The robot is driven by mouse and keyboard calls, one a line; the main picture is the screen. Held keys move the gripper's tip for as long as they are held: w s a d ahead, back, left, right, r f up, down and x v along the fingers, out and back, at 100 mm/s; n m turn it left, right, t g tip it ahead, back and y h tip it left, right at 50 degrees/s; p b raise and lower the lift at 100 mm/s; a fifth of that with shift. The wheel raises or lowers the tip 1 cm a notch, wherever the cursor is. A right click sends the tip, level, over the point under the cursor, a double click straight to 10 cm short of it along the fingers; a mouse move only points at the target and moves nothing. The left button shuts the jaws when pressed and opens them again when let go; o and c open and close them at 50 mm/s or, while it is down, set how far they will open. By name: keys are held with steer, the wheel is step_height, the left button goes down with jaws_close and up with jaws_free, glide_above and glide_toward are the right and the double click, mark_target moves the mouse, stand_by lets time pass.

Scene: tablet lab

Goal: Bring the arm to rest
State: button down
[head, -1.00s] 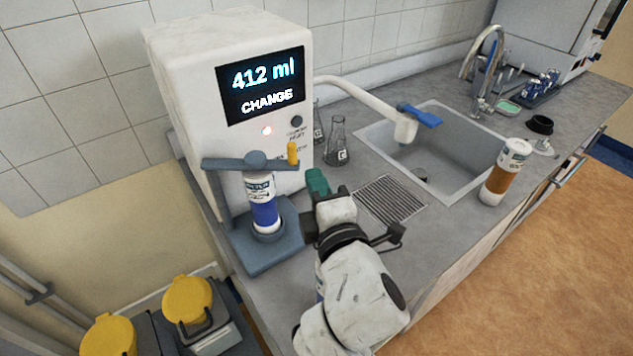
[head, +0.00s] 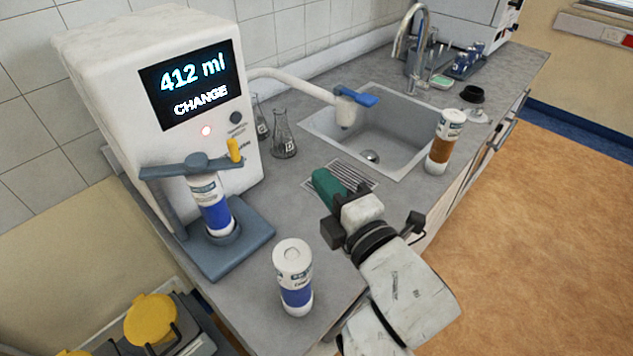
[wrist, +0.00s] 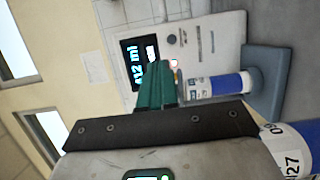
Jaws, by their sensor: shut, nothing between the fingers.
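My gripper (head: 325,182) has green fingers that are closed together and hold nothing. In the head view it is over the counter, in front of the drain grating, to the right of the white machine. In the wrist view the closed fingers (wrist: 155,85) point toward the machine, whose screen shows sideways. My pale arm reaches up from the lower right of the head view.
A blue-labelled bottle (head: 293,280) stands on the counter left of my arm. Another (head: 212,207) sits in the holder of the white machine (head: 95,75). A brown-banded bottle (head: 445,140) stands beside the sink (head: 395,135). Two flasks (head: 284,135) stand beside the machine.

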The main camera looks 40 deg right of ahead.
stand_by(0.4)
steer(key=s+d+f+m+g, duration=0.1)
steer(key=f+m+g, duration=0.1)
steer(key=f, duration=0.3)
steer(key=s+d+f+m+g, duration=0.2)
steer(key=f+m+g, duration=0.1)
steer(key=f, duration=0.2)
steer(key=s+d+f+m+g+h, duration=0.1)
steer(key=s+d+f+m+g, duration=0.1)
steer(key=f, duration=0.4)
steer(key=shift+s+d+m+g, duration=0.1)
steer(key=shift+s+m+g, duration=0.2)
steer(key=shift+m, duration=0.5)
steer(key=s+a+f+m+g+y, duration=0.1)
steer(key=s+f+m+g+y, duration=0.1)
steer(key=s+f+m+g, duration=0.7)
steer(key=s+f, duration=0.4)
steer(key=s, duration=0.3)
steer(key=shift+s+y, duration=0.3)
steer(key=shift+s, duration=0.05)
